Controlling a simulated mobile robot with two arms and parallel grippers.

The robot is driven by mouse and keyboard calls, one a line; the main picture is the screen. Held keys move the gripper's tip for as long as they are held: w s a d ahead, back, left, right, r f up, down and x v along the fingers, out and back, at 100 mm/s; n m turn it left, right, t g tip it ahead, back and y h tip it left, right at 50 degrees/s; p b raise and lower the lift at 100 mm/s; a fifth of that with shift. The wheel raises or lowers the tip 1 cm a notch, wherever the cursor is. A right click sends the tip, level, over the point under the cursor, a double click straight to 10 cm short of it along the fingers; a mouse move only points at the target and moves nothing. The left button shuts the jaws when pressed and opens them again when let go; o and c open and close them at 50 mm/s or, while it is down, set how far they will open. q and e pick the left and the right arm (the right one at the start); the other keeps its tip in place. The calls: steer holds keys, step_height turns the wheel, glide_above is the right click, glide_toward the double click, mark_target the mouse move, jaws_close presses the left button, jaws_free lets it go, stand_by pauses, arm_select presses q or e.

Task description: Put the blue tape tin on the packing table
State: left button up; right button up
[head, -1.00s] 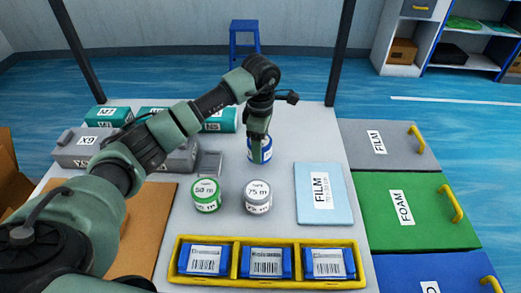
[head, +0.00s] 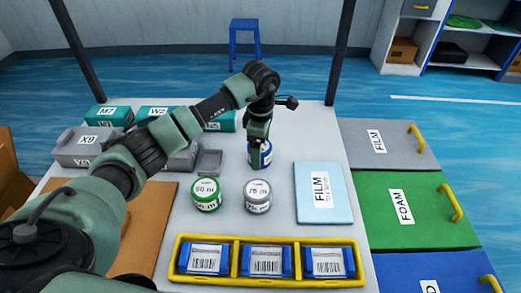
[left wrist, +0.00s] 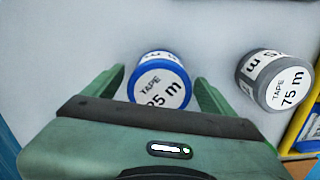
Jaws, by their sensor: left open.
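The blue tape tin (head: 261,156) stands upright on the pale packing table (head: 222,235), behind the grey 75 m tin. In the left wrist view the blue tin (left wrist: 160,82) has a white TAPE label and lies between the two fingertips, with gaps on both sides. My left gripper (head: 259,139) is open just above the blue tin, pointing down, and hides part of its top. My right gripper is not in view.
A green 50 m tin (head: 206,194) and a grey 75 m tin (head: 257,196) stand nearby. A yellow tray (head: 237,262) with blue boxes is in front. A light blue FILM pack (head: 338,193) lies right. Grey and teal boxes stand back left.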

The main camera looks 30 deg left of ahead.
arm_select(q)
step_height(320, 180, up, 12)
steer(key=b, duration=0.1)
steer(key=shift+f, duration=0.25)
